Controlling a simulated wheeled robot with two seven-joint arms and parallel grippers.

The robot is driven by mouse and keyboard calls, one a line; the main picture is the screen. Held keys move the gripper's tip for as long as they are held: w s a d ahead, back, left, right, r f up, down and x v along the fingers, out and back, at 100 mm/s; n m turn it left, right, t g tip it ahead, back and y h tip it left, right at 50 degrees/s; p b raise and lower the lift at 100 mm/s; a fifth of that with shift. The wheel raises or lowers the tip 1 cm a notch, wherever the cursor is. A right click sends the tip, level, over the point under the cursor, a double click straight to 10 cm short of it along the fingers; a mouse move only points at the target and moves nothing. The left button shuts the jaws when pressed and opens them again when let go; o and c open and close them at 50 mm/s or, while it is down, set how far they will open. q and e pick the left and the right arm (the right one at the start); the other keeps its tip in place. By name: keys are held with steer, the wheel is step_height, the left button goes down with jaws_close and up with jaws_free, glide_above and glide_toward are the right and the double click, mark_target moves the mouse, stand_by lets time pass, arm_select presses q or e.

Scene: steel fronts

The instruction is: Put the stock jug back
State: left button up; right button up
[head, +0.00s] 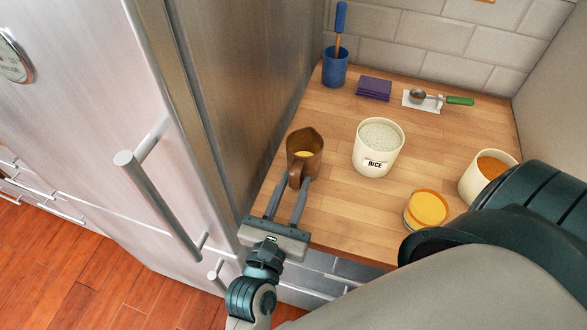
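The stock jug (304,144) is a brown jug with something yellow inside. It stands upright at the left front of the wooden counter, close to the steel fridge side, with its handle facing the front edge. My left gripper (295,181) reaches in from the front edge, its two grey fingers apart on either side of the jug's handle (296,176). It looks open around the handle; contact with the handle is hard to make out. My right gripper is out of view.
A rice canister (370,164), a yellow-topped jar (427,208) and an orange-filled canister (473,184) stand to the right. A blue cup (335,70), purple cloth (374,88) and green-handled scoop (458,100) are at the back. The steel fridge (230,90) borders the counter's left.

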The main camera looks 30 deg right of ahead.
arm_select(q)
steer(key=shift+o, duration=0.9)
steer(key=shift+f, duration=0.1)
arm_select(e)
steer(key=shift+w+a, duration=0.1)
